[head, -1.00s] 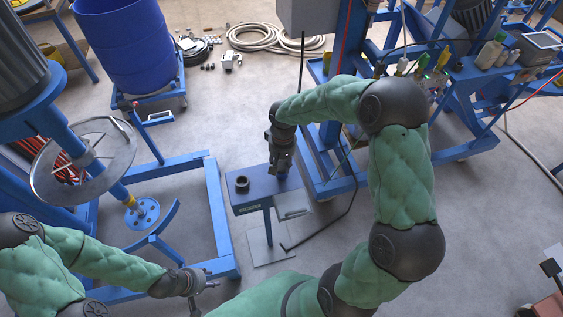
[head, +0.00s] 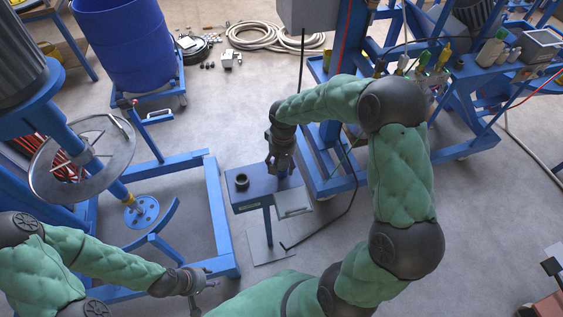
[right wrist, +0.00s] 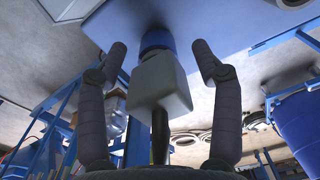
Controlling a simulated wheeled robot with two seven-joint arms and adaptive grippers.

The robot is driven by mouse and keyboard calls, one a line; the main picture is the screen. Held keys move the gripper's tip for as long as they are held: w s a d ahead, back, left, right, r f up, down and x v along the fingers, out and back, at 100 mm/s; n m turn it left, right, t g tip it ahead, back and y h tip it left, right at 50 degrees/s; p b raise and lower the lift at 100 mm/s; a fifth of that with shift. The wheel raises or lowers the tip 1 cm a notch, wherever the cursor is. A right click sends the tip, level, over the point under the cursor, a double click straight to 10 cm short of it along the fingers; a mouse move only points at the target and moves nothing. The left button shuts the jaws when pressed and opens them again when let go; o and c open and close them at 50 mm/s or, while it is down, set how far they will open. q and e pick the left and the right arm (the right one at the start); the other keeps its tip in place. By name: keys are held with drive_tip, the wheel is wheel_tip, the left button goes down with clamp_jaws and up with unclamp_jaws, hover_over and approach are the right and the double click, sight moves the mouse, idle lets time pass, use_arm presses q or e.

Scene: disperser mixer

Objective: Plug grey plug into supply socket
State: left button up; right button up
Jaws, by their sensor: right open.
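The grey plug (right wrist: 163,84) is a light grey block with a dark cable end towards the camera. It sits between the spread fingers of my right gripper (right wrist: 160,58), with gaps on both sides. Its far end meets a blue round collar (right wrist: 156,40) at the blue top of a small stand (head: 262,191); whether it is fully seated is hidden. In the head view my right gripper (head: 280,172) points down over the stand's right half and hides the plug. My left gripper (head: 206,291) is empty, fingers spread, at the lower left. I cannot tell for sure which fitting is the supply socket.
A black ring-shaped fitting (head: 242,181) stands on the stand's left half. A blue floor frame (head: 219,220) is to its left, a blue barrel (head: 122,45) behind. A dark cable (head: 318,231) lies on the floor to the right.

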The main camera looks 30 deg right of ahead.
wheel_tip(320, 180, up, 12)
drive_tip(key=shift+d, duration=0.15)
idle(0.3)
drive_tip(key=shift+s, duration=0.1)
idle(0.8)
